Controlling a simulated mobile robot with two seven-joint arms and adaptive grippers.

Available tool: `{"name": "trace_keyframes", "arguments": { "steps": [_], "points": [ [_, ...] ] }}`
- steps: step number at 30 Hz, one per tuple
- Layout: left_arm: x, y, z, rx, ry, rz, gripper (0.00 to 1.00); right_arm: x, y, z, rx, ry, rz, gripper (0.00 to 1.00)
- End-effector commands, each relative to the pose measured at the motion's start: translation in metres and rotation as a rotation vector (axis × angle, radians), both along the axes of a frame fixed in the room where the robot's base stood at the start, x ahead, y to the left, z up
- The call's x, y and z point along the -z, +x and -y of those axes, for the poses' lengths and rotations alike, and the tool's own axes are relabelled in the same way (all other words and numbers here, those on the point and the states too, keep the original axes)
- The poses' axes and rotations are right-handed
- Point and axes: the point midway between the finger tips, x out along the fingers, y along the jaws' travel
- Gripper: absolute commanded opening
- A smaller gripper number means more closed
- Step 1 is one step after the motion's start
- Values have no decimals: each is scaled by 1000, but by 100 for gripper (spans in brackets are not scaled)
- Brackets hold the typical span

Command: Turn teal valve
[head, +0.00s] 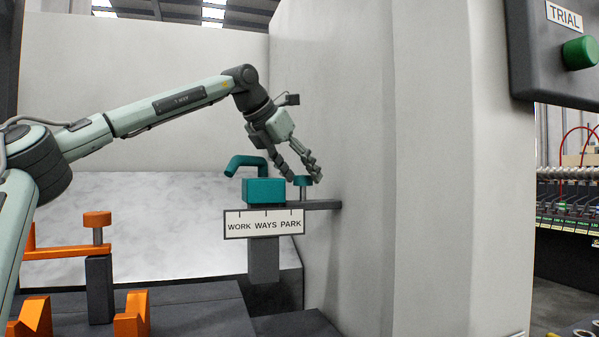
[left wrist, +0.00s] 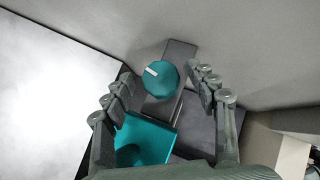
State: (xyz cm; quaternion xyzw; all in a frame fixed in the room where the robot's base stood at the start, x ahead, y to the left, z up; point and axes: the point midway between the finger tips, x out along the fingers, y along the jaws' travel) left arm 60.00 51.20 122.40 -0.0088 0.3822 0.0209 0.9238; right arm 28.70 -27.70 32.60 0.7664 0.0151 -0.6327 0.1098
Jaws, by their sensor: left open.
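The teal valve has a block (head: 264,191) with a curved spout and a round teal knob (head: 302,181) on a short grey arm to its right. In the left wrist view the knob (left wrist: 161,85) is a disc with a white pointer mark towards the upper left, and the block (left wrist: 148,138) lies below it. My left gripper (head: 311,173) is open and angled down at the knob. In the left wrist view the knob sits between its spread fingers (left wrist: 162,74), with a gap visible on both sides. My right gripper is out of view.
A grey wall (head: 350,120) stands close on the right. An orange fixture with a knob (head: 97,219) is at the lower left. A TRIAL panel with a green button (head: 580,53) is far right.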

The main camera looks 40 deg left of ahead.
Motion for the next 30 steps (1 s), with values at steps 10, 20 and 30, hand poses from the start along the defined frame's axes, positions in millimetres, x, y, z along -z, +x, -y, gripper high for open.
{"name": "trace_keyframes", "arguments": {
  "steps": [10, 20, 30],
  "points": [
    [0, 0, 0, 0, 0, 0, 31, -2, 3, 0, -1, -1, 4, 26],
    [0, 0, 0, 5, 1, -1, 8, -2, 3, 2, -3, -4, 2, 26],
    [0, 0, -3, 129, -2, -5, 8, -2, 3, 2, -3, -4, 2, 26]
  ]
}}
